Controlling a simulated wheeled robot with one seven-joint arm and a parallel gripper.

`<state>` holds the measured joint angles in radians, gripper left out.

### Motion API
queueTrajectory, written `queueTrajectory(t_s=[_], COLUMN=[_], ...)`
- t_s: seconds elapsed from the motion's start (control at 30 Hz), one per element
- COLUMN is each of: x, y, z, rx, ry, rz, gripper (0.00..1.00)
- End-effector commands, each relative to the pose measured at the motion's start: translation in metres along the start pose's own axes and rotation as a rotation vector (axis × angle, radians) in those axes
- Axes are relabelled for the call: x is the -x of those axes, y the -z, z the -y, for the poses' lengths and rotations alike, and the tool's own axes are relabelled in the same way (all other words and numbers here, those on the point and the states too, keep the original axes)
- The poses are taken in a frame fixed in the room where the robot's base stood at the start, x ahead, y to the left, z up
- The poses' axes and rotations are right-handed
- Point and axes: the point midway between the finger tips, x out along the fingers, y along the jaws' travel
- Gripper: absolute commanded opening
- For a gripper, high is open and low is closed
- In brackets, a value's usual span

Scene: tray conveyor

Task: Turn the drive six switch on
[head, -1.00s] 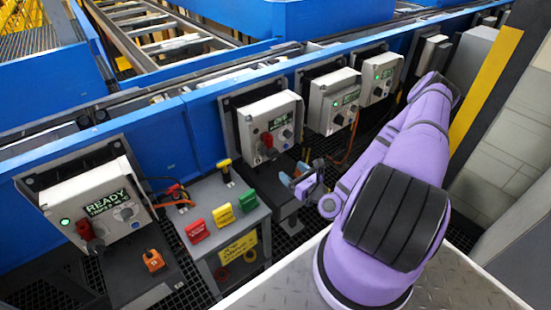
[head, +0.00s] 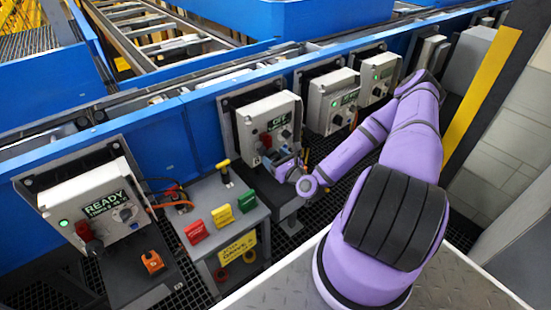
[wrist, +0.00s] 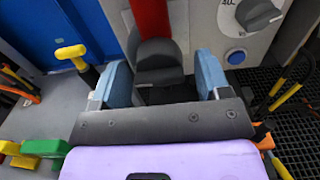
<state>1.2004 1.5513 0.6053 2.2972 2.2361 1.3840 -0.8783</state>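A light grey control box (head: 252,122) is mounted in the middle of the blue rail, with a dark display that appears to read OFF and a red switch (head: 265,140) on its front. I cannot read a drive number on it. My gripper (head: 286,160) is just in front of the lower part of this box. In the wrist view, my gripper (wrist: 162,80) is open, with blue fingertips spread on either side of the dark grey end (wrist: 158,58) of the red switch. The fingers stand apart from it; contact is not visible.
The wrist view also shows a grey dial (wrist: 260,12) and a blue button (wrist: 236,57). A small grey stand with red, yellow and green blocks (head: 222,214) and a yellow-topped handle (head: 223,165) is at left. Another box (head: 95,205) reads READY. More boxes (head: 330,100) stand to the right.

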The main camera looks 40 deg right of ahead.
Motion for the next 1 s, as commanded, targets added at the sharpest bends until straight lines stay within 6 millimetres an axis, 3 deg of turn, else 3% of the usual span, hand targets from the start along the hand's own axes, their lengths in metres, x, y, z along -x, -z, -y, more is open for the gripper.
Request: queueTrajectory(t_s=[0.03,0.2,0.57,1.0], x=[0.0001,0.0002,0.0003,0.0005], y=[0.0,0.0,0.0,0.0004], z=[-0.0001,0.0,-0.0001,-0.0014], rx=[0.0,0.0,-0.049,-0.384], ry=[0.0,0.0,0.0,0.0], rz=[0.0,0.0,0.0,-0.002], gripper=[0.58,0.23,0.23,0.23])
